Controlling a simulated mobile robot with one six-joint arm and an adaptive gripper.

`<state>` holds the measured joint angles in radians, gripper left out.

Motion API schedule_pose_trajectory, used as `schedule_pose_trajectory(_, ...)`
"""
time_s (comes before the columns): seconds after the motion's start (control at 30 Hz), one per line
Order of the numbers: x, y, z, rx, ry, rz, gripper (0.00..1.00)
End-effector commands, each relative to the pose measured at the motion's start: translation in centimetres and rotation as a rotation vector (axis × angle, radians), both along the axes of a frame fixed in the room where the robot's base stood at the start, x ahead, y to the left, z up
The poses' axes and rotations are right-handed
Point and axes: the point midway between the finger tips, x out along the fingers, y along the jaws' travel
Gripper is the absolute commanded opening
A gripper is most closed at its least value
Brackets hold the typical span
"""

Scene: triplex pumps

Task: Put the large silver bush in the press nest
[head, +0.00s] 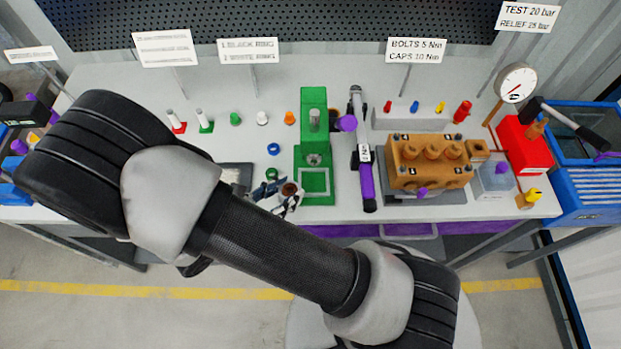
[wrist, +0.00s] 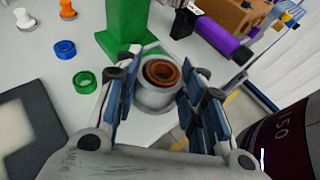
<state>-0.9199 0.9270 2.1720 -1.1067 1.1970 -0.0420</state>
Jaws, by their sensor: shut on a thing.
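The large silver bush (wrist: 153,97) is a short grey cylinder with a copper-brown inside, upright between the blue pads of my gripper (wrist: 160,85). My gripper is shut on it. In the head view, my gripper (head: 283,199) is just left of the green press base, and the bush's brown top (head: 289,188) shows between the fingers. The green press (head: 315,97) stands upright with a silver ram and a square-outlined base. In the wrist view, the green press (wrist: 128,22) is just beyond the bush. The nest is not clear, and I cannot tell whether the bush's underside touches anything.
A blue ring (head: 273,149) and a green ring (wrist: 85,82) lie left of the press. A purple-handled torque wrench (head: 367,180) lies to its right, with the orange pump block (head: 428,165) beyond. A dark-edged pad (wrist: 28,125) lies left of my gripper.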

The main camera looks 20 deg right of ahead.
Motion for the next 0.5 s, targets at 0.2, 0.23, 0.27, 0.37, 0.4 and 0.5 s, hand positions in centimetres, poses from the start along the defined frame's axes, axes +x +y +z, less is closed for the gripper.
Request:
schedule_pose_trajectory(0.2, 2.5, -5.2, -0.1, 0.0, 0.0, -0.008, 0.05)
schedule_pose_trajectory(0.23, 2.8, -5.7, -0.1, 0.001, -0.001, -0.007, 0.05)
schedule_pose_trajectory(0.27, 3.1, -6.2, -0.1, 0.0, -0.002, -0.007, 0.05)
schedule_pose_trajectory(0.37, 3.6, -7.2, -0.1, 0.0, -0.002, -0.004, 0.05)
schedule_pose_trajectory(0.4, 3.8, -7.4, 0.0, 0.0, -0.001, -0.003, 0.05)
schedule_pose_trajectory(0.5, 3.9, -7.6, -0.3, -0.001, -0.001, -0.001, 0.05)
